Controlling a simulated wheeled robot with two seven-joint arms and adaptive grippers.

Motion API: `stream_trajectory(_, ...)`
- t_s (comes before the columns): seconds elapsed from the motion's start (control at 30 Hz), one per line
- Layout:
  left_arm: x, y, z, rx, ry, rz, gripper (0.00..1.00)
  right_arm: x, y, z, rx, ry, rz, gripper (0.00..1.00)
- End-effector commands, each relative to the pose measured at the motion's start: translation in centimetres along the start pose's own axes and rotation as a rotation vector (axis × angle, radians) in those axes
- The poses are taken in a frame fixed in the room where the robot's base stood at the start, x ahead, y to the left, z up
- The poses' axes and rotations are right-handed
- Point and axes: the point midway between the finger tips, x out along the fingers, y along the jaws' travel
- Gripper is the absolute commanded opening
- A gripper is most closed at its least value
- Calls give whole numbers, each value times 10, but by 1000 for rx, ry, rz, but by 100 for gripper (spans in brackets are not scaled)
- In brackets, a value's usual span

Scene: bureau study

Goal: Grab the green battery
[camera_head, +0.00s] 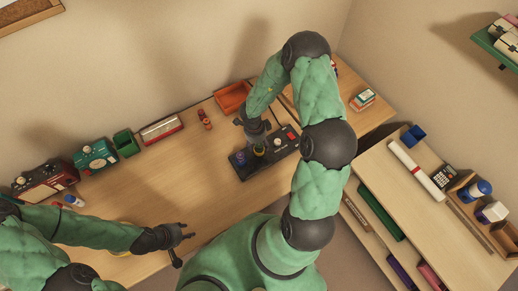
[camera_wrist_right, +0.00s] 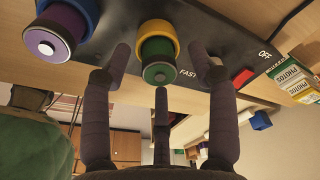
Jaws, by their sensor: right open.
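The green battery (camera_wrist_right: 159,60) sits upright in a yellow ring (camera_wrist_right: 156,30) on the black charger (camera_wrist_right: 192,35). In the head view the charger (camera_head: 243,171) lies on the desk, and the battery is mostly hidden under my right gripper (camera_head: 257,140). In the right wrist view the three fingers of my right gripper (camera_wrist_right: 165,75) are spread around the green battery, open. I cannot tell whether they touch it. A purple battery (camera_wrist_right: 58,30) stands beside it on the charger. My left gripper (camera_head: 184,233) is over the near edge of the desk; its finger state is unclear.
An orange tray (camera_head: 232,98) is behind the charger. A green box (camera_head: 126,143) and several machines line the back left. A red switch (camera_wrist_right: 243,77) is on the charger. The shelf at right holds a white roll (camera_head: 416,171). The desk's left middle (camera_head: 165,195) is clear.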

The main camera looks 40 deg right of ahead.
Motion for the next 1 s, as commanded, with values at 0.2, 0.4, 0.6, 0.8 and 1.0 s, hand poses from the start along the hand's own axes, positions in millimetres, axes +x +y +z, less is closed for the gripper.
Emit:
stream_trajectory(0.2,5,-2,0,0,0,0,40,14,0,0,1,-1,-1,59)
stream_trajectory(0.4,4,-2,0,0,0,0,40,14,0,0,0,-1,-1,39)
stream_trajectory(0.6,5,-2,0,0,0,0,40,14,0,0,0,0,0,0)
stream_trajectory(0.8,5,-2,0,0,0,0,40,14,0,0,0,0,0,0)
stream_trajectory(1.0,2,-1,0,0,0,0,40,7,0,-1,-1,0,-1,0)
